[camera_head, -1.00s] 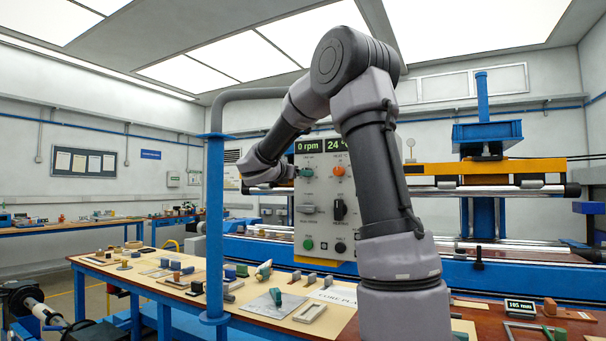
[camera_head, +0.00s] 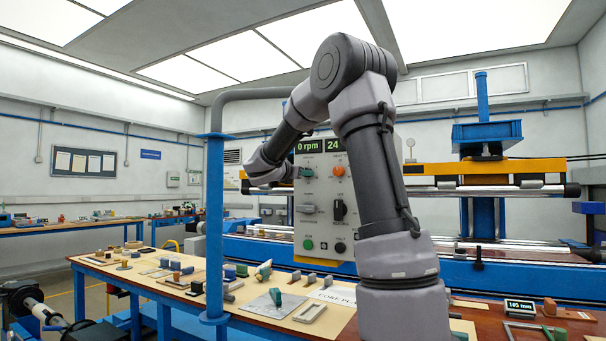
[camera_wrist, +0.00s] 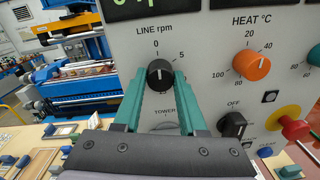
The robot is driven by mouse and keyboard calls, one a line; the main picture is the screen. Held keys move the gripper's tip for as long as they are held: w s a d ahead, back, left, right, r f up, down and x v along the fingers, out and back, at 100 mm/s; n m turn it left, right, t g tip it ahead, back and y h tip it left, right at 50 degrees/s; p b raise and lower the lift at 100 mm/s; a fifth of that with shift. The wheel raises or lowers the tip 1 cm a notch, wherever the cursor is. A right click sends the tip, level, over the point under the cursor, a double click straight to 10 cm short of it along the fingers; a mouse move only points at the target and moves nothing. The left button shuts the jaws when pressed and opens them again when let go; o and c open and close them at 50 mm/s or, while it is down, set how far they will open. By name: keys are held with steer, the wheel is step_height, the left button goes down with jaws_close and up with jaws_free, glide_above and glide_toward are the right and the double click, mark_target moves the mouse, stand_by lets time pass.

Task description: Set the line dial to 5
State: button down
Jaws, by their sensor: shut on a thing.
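The line dial (camera_wrist: 160,75) is a black round knob under the label "LINE rpm" in the wrist view, with 0 above it and 5 to its upper right. Its white mark points up, about toward 0. My gripper (camera_wrist: 161,82) has its two teal fingers on either side of the knob, shut on it. The scale figures below the knob are partly hidden by the fingers. In the head view my gripper (camera_head: 303,172) is at the upper left of the grey control panel (camera_head: 324,250), whose line display (camera_head: 308,146) reads 0 rpm.
An orange heat knob (camera_wrist: 251,65) sits right of the line dial. A black selector (camera_wrist: 231,124) and a red button (camera_wrist: 295,129) on a yellow base are lower right. A blue post (camera_head: 215,230) stands left of the panel. The bench below holds many small parts.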

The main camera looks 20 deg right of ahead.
steer(key=m, duration=1.1)
stand_by(0.3)
steer(key=shift+m, duration=0.3)
steer(key=shift+c, duration=2.3)
jaws_free()
steer(key=v, duration=1)
steer(key=shift+s+a, duration=0.25)
steer(key=shift+s, duration=0.1)
